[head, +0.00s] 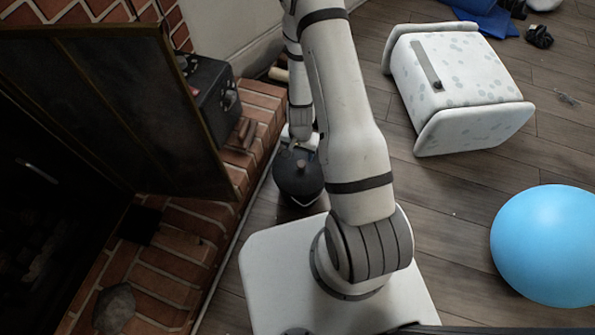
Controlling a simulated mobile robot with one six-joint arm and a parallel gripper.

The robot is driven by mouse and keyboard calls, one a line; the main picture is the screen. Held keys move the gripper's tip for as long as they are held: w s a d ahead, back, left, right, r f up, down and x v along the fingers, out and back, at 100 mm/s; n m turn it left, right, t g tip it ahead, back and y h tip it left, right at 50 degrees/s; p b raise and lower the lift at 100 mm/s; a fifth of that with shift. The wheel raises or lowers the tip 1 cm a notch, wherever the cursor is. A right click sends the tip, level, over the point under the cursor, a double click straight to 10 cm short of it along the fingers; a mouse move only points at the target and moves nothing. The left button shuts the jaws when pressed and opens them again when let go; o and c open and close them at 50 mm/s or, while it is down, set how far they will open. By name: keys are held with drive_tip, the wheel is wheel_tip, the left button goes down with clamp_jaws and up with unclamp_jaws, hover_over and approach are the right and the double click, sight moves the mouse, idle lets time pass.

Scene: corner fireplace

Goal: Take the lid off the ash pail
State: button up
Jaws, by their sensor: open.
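The ash pail (293,187) is a dark, round vessel on the wooden floor beside the brick hearth, just beyond my white base. Its dark lid (290,168) is on top, with a small brownish knob showing near the middle. My gripper (299,142) points down at the far side of the lid, close to the knob. It is open and holds nothing that I can see. Its fingertips are small and partly unclear, so I cannot tell whether they touch the lid. My arm passes just right of the pail and covers part of the floor there.
The brick hearth (165,262) runs along the left, with a dark framed fireplace door (120,100) standing open over it. A black box (213,100) sits on the hearth. A white spotted container (470,70) and a blue ball (550,245) are on the floor at right.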

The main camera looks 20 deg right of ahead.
sight(301, 163)
drive_tip(key=shift+d+f+b, duration=0.15)
drive_tip(key=shift+f+b, duration=1.25)
drive_tip(key=shift+f, duration=0.2)
drive_tip(key=shift+d+f+b, duration=0.1)
drive_tip(key=shift+f+b, duration=1.25)
drive_tip(key=shift+f, duration=0.2)
drive_tip(key=shift+r, duration=0.1)
drive_tip(key=shift+c, duration=0.5)
clamp_jaws()
